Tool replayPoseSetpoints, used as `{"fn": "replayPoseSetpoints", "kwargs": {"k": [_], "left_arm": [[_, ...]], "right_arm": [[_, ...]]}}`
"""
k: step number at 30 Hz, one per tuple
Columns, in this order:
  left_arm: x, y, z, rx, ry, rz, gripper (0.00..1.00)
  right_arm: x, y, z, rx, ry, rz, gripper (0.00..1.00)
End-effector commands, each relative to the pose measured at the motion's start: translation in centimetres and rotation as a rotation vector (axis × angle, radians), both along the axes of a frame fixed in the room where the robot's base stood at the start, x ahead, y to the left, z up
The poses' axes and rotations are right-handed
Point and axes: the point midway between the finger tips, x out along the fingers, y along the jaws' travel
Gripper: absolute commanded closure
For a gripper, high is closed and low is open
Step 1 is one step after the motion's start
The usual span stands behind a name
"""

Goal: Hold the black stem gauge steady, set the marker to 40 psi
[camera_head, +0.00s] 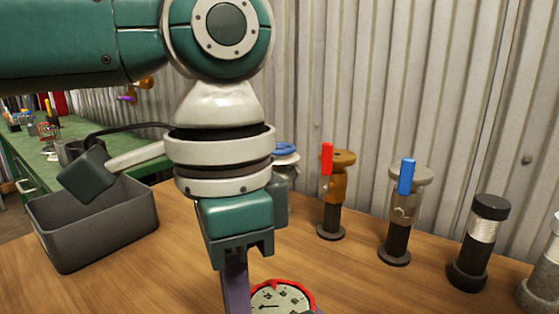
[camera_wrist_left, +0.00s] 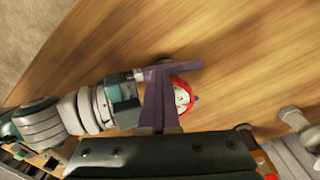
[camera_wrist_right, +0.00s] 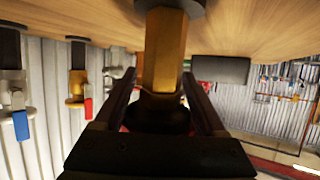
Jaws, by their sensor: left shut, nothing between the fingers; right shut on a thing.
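The gauge (camera_head: 283,298) has a red rim and a pale dial. It shows at the bottom edge of the head view, partly cut off, and in the left wrist view (camera_wrist_left: 181,95). The marker's setting is too small to read. My left gripper (camera_head: 237,300) points down, its purple fingers shut and empty, just beside the gauge's left edge; whether they touch it I cannot tell. In the right wrist view my right gripper (camera_wrist_right: 161,80) is shut on the gauge's stem (camera_wrist_right: 164,50), brass-coloured there with a dark part nearer the camera.
A grey bin (camera_head: 100,235) stands at left on the wooden table. Along the back stand a red-handled brass valve (camera_head: 335,190), a blue-handled valve (camera_head: 404,205), a black-topped cylinder (camera_head: 480,240) and a blue-wheeled fitting (camera_head: 285,150). A green bench (camera_head: 40,165) lies beyond. Bare wood shows between the bin and gauge.

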Motion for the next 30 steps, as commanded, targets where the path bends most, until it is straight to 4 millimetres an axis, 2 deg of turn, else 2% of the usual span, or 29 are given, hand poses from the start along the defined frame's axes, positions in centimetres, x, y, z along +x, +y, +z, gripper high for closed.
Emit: {"fn": "replayPoseSetpoints", "kwargs": {"k": [18, 30], "left_arm": [[1.6, 0.5, 0.0, -0.008, -0.005, 0.001, 1.0], [1.6, 1.3, 0.0, -0.007, -0.007, 0.0, 1.0]], "right_arm": [[-0.1, 0.3, 0.2, 0.006, -0.004, 0.006, 1.0], [-0.1, 0.3, 0.2, 0.006, -0.004, 0.006, 1.0]]}}
